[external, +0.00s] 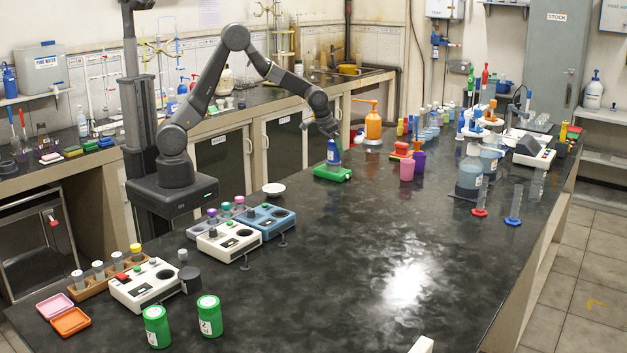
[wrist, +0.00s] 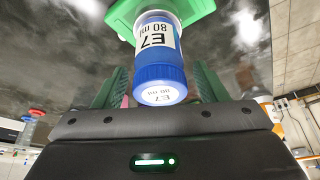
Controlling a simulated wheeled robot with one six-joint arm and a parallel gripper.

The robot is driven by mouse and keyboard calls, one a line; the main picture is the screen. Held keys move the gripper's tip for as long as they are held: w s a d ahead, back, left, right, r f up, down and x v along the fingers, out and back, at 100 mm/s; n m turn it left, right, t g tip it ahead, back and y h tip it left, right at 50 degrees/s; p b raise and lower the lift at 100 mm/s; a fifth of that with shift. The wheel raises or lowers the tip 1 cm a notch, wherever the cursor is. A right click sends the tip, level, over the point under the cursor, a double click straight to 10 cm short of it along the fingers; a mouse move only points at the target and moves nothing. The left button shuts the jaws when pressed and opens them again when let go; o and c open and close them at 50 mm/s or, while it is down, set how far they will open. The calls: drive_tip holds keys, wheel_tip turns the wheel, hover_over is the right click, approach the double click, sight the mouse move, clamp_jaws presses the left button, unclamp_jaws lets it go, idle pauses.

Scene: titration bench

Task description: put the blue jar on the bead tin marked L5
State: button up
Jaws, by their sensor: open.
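The blue jar (external: 333,153) stands upright on a green stand (external: 333,172) near the back edge of the black bench. In the wrist view the jar (wrist: 160,72) has a blue cap and a white label reading E7 80 ml, with the green stand (wrist: 190,14) behind it. My gripper (external: 330,135) is open and right over the jar. Its green fingers show on either side of the jar, with gaps between. Two green tins, one on the left (external: 157,327) and one on the right (external: 208,317), stand at the front left; I cannot read L5 on either.
White instruments (external: 145,285) and a blue one (external: 264,220) stand at the left, with a white dish (external: 274,189) behind. An orange pump bottle (external: 373,125) and purple cups (external: 407,168) are right of the jar. Large bottles (external: 470,175) stand farther right. The middle bench is clear.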

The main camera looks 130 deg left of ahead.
drive_tip(key=b+v, duration=0.1)
drive_tip(key=v, duration=1.1)
drive_tip(key=shift+b, duration=0.35)
drive_tip(key=shift+o, duration=0.4)
drive_tip(key=shift+s, duration=0.1)
